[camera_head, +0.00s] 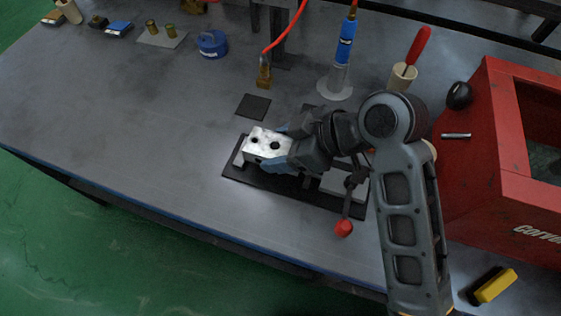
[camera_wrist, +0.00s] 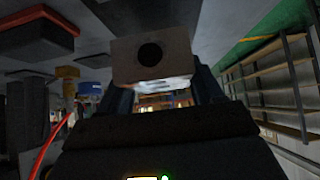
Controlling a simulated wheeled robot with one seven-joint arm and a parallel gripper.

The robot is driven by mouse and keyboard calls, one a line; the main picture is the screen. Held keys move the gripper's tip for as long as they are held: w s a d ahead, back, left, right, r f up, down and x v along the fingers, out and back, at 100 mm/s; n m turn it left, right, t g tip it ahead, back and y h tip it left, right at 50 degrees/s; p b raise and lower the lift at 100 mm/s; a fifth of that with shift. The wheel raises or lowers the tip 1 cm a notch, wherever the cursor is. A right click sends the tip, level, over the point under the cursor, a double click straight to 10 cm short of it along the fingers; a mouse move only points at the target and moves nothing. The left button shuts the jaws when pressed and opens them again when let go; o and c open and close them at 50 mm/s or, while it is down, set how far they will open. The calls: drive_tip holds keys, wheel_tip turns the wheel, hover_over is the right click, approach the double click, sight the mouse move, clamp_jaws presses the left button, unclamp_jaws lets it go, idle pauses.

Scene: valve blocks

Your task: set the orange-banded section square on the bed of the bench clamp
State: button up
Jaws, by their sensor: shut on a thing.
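A pale metal block with dark round holes (camera_head: 260,137) is held between the bluish fingers of my gripper (camera_head: 279,148). No orange band shows on its visible faces, so I cannot tell whether it is the orange-banded section. In the wrist view the block (camera_wrist: 178,62) sits between my fingers (camera_wrist: 162,92), with one round hole facing the camera. The bench clamp (camera_head: 290,193) has a dark base, grey jaws and a red-knobbed handle (camera_head: 344,228). The block is over the clamp's left part, near the left jaw (camera_head: 238,157). My gripper hides much of the bed; contact is unclear.
A dark square pad (camera_head: 253,106) lies behind the clamp. A blue syringe on a stand (camera_head: 343,50), a cup with a red-handled tool (camera_head: 402,78) and a red box (camera_head: 480,150) stand behind and right.

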drive_tip(key=shift+a+f+b, duration=0.15)
drive_tip(key=shift+f+b, duration=1.8)
drive_tip(key=shift+f, duration=0.15)
drive_tip(key=o, duration=1.6)
drive_tip(key=shift+c, duration=0.2)
drive_tip(key=v, duration=1.2)
